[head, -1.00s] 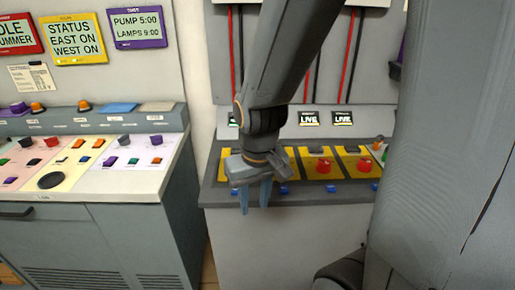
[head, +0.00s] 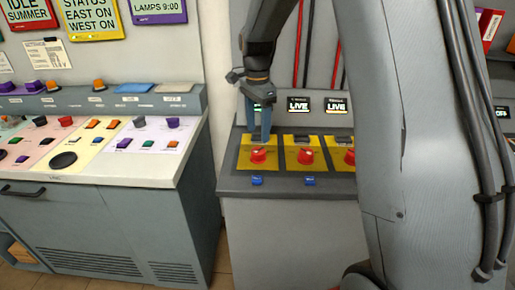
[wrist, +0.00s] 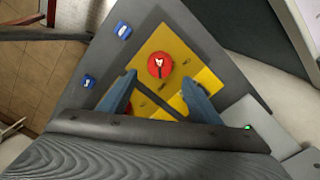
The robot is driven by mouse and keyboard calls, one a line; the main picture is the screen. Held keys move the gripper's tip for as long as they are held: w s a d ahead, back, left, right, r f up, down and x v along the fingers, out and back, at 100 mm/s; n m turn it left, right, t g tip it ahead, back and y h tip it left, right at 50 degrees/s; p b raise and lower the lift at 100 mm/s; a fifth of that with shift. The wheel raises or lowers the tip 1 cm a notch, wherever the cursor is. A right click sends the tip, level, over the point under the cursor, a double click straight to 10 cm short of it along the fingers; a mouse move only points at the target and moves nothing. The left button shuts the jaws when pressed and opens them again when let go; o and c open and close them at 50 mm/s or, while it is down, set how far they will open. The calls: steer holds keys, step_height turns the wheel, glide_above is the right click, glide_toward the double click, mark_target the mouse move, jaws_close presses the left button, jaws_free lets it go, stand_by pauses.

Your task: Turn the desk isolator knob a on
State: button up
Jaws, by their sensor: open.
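Red knobs sit on yellow plates along the grey desk (head: 285,185). The leftmost red knob (head: 258,155) is on the yellow plate (head: 243,160) at the desk's left end. My gripper (head: 259,138) points down just above and behind this knob in the head view, its blue fingers apart and empty. In the wrist view a red knob (wrist: 160,65) with a white pointer mark lies just beyond and between the open fingertips (wrist: 159,82); they do not appear to touch it. No readable letter marks which knob is a.
More red knobs (head: 305,156) stand to the right, partly hidden by my arm. Blue tags (head: 257,181) line the desk's front edge. Lit LIVE displays (head: 336,106) stand behind. A separate console (head: 110,165) with coloured buttons is at the left, across a gap.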

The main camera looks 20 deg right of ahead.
mark_target(258, 150)
steer(key=shift+s+f+p, duration=0.15)
steer(key=shift+f+p, duration=0.65)
steer(key=shift+f, duration=2.8)
steer(key=c, duration=1)
steer(key=shift+c, duration=0.2)
